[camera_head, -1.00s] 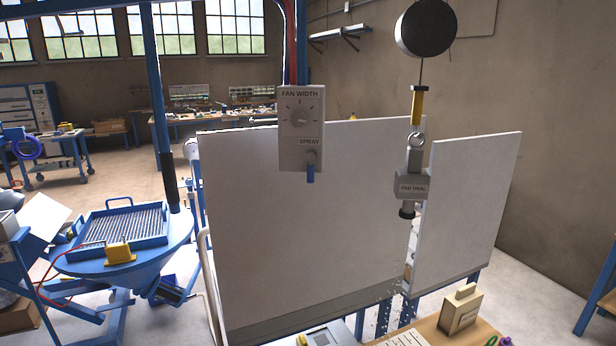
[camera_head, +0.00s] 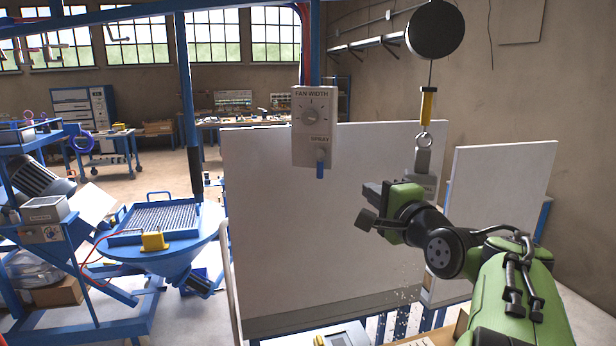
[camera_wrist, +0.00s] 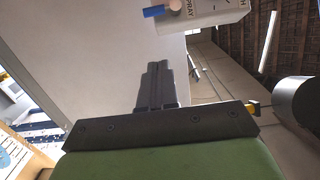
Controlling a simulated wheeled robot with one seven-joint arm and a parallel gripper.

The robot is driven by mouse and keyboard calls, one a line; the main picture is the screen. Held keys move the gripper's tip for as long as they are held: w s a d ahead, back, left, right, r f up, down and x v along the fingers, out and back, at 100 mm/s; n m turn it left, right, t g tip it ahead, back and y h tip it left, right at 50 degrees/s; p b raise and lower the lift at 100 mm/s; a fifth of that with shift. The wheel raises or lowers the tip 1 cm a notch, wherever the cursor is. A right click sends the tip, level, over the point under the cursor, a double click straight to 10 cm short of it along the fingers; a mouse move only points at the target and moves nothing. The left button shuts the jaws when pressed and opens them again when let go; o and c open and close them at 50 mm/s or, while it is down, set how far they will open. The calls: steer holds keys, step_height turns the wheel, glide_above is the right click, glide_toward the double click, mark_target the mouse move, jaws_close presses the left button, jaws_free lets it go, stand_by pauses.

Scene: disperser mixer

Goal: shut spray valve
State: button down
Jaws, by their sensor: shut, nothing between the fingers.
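The spray valve is a small knob with a blue lever (camera_head: 320,170) under the word SPRAY, low on the grey control box (camera_head: 301,155). The lever points straight down in the head view. In the wrist view the blue lever (camera_wrist: 154,11) shows at the top, left of the box (camera_wrist: 205,12). My gripper (camera_head: 371,189) is to the right of the lever and slightly lower in the head view, apart from it. In the wrist view its two dark fingers (camera_wrist: 157,68) are together, with nothing between them.
A large white panel (camera_head: 270,230) stands behind the box. A hanging scale with a yellow body (camera_head: 427,104) and a grey block (camera_head: 423,160) hangs behind my gripper, partly hidden by it. A blue hopper (camera_head: 170,255) stands at left.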

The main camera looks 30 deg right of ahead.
steer(key=shift+a, duration=0.1)
steer(key=p, duration=0.3)
glide_toward(320, 166)
steer(key=w+d, duration=0.3)
steer(key=d, duration=0.2)
steer(key=w+a, duration=0.1)
steer(key=w+a+f, duration=0.1)
steer(key=w, duration=0.1)
steer(key=shift+w, duration=0.1)
